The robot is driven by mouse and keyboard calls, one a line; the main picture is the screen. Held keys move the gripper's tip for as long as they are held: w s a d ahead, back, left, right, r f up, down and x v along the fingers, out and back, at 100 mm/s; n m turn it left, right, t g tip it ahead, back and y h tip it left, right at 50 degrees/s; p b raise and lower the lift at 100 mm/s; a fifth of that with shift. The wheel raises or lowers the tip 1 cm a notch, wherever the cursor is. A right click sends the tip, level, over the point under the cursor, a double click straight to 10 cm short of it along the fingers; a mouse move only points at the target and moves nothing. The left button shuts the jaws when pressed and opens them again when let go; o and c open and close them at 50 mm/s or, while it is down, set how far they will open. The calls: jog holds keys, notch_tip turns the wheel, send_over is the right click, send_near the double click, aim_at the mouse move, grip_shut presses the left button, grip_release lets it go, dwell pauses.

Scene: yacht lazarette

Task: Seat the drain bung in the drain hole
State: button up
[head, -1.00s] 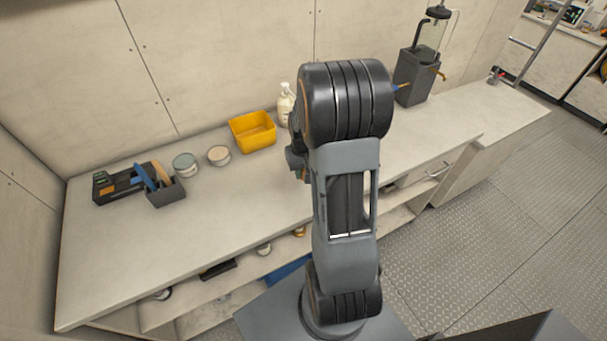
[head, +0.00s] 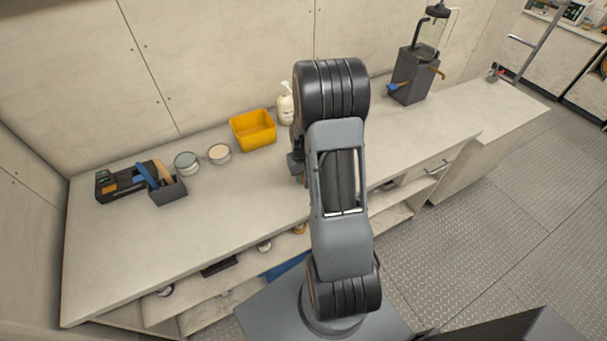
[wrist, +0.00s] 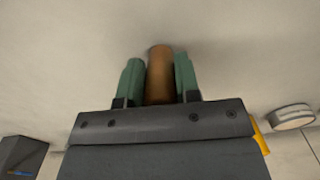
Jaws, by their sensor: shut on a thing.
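In the wrist view my gripper (wrist: 160,84) has two green fingers shut on a brown cylinder, the drain bung (wrist: 159,75). The bung sits between the fingers and its end points at a pale, plain surface; I cannot tell whether it touches it. In the head view my arm hides the gripper and the bung. I see no drain hole in either view.
A pale counter (head: 130,255) carries a dark organiser (head: 120,184), a small grey caddy (head: 168,191), two round tins (head: 187,163) (head: 219,154), a yellow bin (head: 253,131) and a pump bottle (head: 285,104). A dark tank unit with taps (head: 413,78) stands at right. The left front counter is clear.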

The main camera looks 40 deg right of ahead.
jog(key=shift+f, duration=0.2)
jog(key=o, duration=1)
